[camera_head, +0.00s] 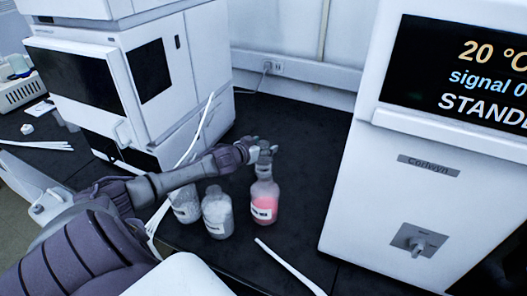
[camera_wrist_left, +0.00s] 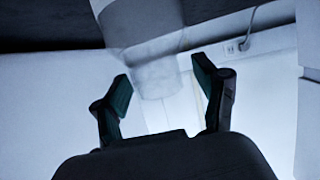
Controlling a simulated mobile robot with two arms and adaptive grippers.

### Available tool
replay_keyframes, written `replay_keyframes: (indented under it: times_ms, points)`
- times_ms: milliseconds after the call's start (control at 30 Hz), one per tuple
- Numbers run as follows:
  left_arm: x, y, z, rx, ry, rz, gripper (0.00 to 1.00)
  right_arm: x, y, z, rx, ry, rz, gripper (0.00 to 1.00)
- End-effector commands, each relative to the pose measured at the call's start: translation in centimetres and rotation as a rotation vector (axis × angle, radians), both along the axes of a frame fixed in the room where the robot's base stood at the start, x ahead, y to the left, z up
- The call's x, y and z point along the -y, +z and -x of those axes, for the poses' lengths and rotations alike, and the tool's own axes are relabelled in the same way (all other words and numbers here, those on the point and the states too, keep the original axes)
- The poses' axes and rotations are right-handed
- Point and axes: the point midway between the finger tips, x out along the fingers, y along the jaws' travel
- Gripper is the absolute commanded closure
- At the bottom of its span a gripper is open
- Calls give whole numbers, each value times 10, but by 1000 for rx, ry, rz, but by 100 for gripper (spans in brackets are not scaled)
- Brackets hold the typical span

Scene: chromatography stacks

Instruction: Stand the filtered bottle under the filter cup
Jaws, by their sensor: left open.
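A clear bottle with pink liquid and a white label (camera_head: 264,205) stands upright on the black bench in the head view. My left gripper (camera_head: 263,148) is at the top of this bottle. Two clear bottles with whitish contents, one in front (camera_head: 218,213) and one behind (camera_head: 185,204), stand to the left. I cannot make out a filter cup. My right gripper is not in view.
A white instrument with dark panels (camera_head: 152,75) stands behind on the left. A large white unit with a screen (camera_head: 395,190) stands on the right. A white strip (camera_head: 290,267) lies on the bench in front. Black bench (camera_head: 295,135) behind the pink bottle is clear.

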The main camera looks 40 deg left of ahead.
Motion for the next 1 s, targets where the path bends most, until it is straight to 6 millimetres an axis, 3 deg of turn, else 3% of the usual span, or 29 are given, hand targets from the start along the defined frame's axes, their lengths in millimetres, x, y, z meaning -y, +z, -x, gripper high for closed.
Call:
replay_keyframes:
  times_ms: [233, 633, 1000]
  points:
    - [0, 0, 0, -1, 0, 0, 31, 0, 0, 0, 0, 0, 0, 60]
    - [0, 0, 0, -1, 0, 0, 98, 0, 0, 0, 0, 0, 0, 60]
    - [0, 1, -1, 1, -1, 0, 100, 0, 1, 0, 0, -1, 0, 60]
